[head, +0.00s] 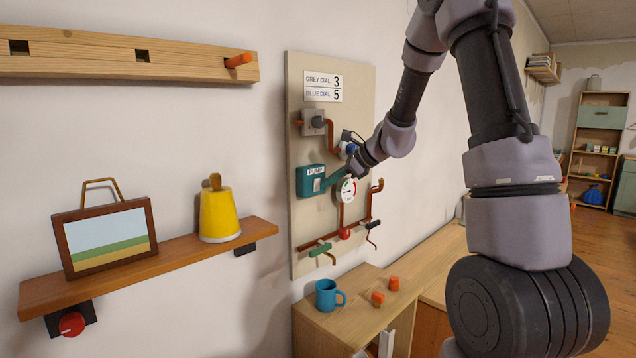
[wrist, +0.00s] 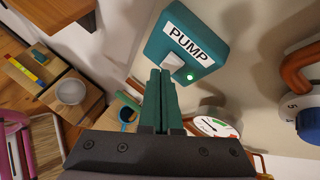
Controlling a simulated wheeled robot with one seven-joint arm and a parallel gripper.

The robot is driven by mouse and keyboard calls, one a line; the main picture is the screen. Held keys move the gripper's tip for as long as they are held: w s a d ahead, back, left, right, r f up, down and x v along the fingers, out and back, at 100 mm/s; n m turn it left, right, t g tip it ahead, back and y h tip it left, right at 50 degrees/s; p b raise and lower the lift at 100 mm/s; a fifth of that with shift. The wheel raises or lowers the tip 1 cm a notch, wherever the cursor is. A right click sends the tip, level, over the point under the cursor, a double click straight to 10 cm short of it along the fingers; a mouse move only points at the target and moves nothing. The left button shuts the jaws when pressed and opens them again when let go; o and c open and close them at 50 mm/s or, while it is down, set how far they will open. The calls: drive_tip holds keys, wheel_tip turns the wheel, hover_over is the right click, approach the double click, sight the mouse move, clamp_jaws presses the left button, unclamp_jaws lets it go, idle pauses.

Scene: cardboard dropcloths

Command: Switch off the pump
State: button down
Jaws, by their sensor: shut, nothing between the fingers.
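The teal pump box (head: 311,180) with a white PUMP label is mounted on the wall panel (head: 299,105). In the wrist view the pump box (wrist: 196,45) shows a pale rocker switch (wrist: 174,63) and a lit green lamp (wrist: 190,77). My gripper (wrist: 160,76) is shut and empty, its green fingers together. Its tips look just below the switch; I cannot tell whether they touch it. In the head view my gripper (head: 330,181) reaches in from the right at the pump box.
A round gauge (head: 348,190), a grey dial (head: 317,122), a blue dial (head: 350,149) and copper pipes surround the pump box. A label (head: 323,87) reads grey dial 3, blue dial 5. Below stand a blue mug (head: 326,295) and orange blocks (head: 378,298). A shelf (head: 130,268) is at left.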

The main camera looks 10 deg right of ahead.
drive_tip(key=shift+w, duration=0.1)
drive_tip(key=shift+w+a, duration=0.25)
drive_tip(key=shift+w+a+r, duration=0.1)
drive_tip(key=shift+w+a, duration=0.05)
drive_tip(key=shift+w, duration=0.1)
idle(0.7)
drive_tip(key=shift+s, duration=0.1)
drive_tip(key=shift+s+d, duration=0.4)
drive_tip(key=shift+s, duration=0.1)
idle(0.4)
drive_tip(key=s+d, duration=0.1)
drive_tip(key=s, duration=0.1)
drive_tip(key=s+d, duration=0.2)
drive_tip(key=shift+f, duration=0.4)
drive_tip(key=shift+r, duration=0.1)
